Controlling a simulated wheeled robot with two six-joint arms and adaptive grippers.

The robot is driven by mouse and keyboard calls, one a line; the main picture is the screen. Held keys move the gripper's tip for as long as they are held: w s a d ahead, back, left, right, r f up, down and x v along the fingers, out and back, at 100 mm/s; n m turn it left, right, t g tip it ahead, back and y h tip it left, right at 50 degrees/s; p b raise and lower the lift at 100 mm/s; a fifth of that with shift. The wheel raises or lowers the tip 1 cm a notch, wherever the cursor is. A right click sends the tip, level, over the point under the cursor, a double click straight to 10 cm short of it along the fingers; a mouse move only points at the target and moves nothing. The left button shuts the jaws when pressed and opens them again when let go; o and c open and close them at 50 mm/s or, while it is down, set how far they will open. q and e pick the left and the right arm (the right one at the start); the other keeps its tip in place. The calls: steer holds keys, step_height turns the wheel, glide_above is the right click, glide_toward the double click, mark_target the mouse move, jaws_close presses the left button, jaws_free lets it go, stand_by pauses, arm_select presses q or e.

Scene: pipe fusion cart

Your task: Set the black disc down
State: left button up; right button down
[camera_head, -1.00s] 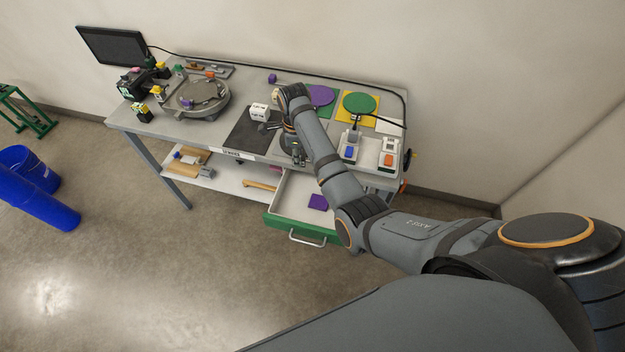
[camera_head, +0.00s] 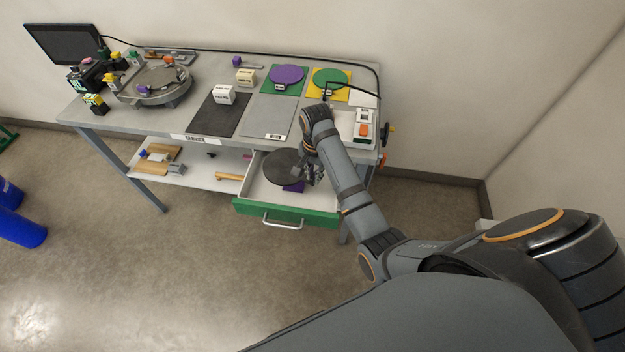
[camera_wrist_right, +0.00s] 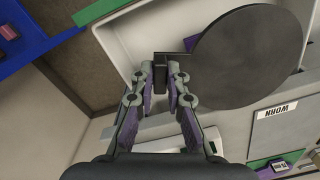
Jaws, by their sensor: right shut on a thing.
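The black disc (camera_head: 283,167) is flat and round and shows over the open drawer (camera_head: 259,191) under the table. My right gripper (camera_head: 311,172) is at the disc's right side and shut on it. In the right wrist view the disc (camera_wrist_right: 255,58) reaches to the right of the fingertips (camera_wrist_right: 164,75), which close on a small dark tab at its edge. I cannot tell whether the disc touches the drawer floor. A purple piece (camera_head: 293,187) in the drawer is partly covered by the disc. My left gripper is not in view.
The drawer's green front (camera_head: 287,213) has a metal handle. On the table are a dark mat (camera_head: 216,116), a bare grey mat (camera_head: 268,117), a purple disc (camera_head: 287,74), a green disc (camera_head: 330,77) and a white block (camera_head: 224,94). My right arm crosses the drawer's right side.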

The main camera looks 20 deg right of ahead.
step_height(320, 180, down, 7)
steer(key=shift+f, duration=0.15)
steer(key=shift+w+d+p, duration=0.4)
steer(key=shift+w, duration=0.25)
steer(key=shift+w+d+r, duration=0.1)
steer(key=shift+w+d, duration=0.3)
steer(key=shift+w, duration=0.2)
steer(key=shift+w+d+r, duration=0.1)
steer(key=shift+w+d, duration=0.3)
steer(key=shift+w, duration=0.15)
steer(key=shift+s+a+f+p, duration=0.1)
steer(key=shift+f+p, duration=0.3)
steer(key=shift+f, duration=0.35)
steer(key=shift+f, duration=0.2)
steer(key=shift+f+b, duration=0.3)
steer(key=shift+f, duration=0.15)
steer(key=c, duration=1.4)
jaws_free()
steer(key=shift+o, duration=0.2)
